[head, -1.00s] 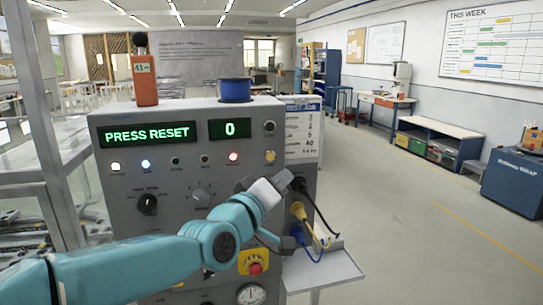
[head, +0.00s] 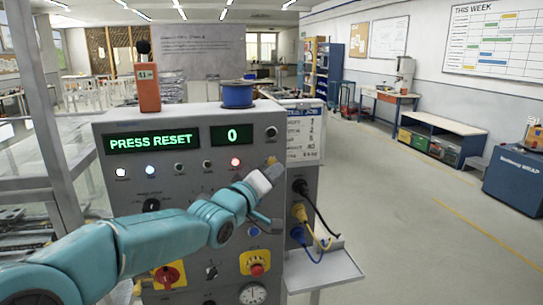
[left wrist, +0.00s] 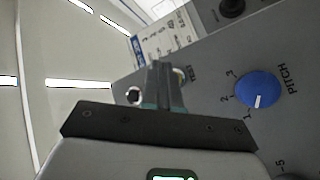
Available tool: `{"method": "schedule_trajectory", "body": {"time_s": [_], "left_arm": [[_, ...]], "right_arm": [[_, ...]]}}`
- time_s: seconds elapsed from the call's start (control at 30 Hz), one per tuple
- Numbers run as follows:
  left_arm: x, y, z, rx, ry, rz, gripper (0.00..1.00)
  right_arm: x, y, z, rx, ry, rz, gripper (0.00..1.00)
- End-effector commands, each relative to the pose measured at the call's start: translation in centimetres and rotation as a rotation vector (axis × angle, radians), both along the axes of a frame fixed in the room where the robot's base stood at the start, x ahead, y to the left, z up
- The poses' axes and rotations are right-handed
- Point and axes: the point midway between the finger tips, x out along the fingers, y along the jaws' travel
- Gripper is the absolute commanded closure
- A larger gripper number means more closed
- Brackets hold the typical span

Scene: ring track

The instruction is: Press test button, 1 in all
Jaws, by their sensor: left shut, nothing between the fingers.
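The grey test panel (head: 125,185) stands in front of me in the head view. The test button (head: 271,161) is a small yellowish knob at the panel's upper right, below a dark knob. My left gripper (head: 273,172) is shut and empty, with its tips right at the button's lower edge; I cannot tell whether they touch. In the left wrist view the shut fingers (left wrist: 162,78) partly cover the button (left wrist: 181,75), beside the "TEST" lettering. My right gripper is not in view.
The panel's display (head: 151,141) reads "PRESS RESET" and the counter (head: 233,135) reads 0. A blue dial (left wrist: 257,90) sits close to the fingers. A red stop button (head: 256,268) is lower down. Cables (head: 310,225) plug into the right side above a shelf (head: 322,268).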

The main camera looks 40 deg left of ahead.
Motion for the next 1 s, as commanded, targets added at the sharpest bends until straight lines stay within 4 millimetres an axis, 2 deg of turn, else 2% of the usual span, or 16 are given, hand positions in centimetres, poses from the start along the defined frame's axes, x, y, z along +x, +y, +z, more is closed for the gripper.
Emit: {"method": "schedule_trajectory", "body": {"time_s": [0.23, 1.0], "left_arm": [[0.76, 0.91, -0.09, 0.000, 0.001, 0.000, 1.00], [0.77, 0.91, -0.11, 0.000, 0.001, -0.001, 1.00]], "right_arm": [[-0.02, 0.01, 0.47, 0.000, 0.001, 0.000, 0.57], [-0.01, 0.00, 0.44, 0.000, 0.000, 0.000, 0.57]]}}
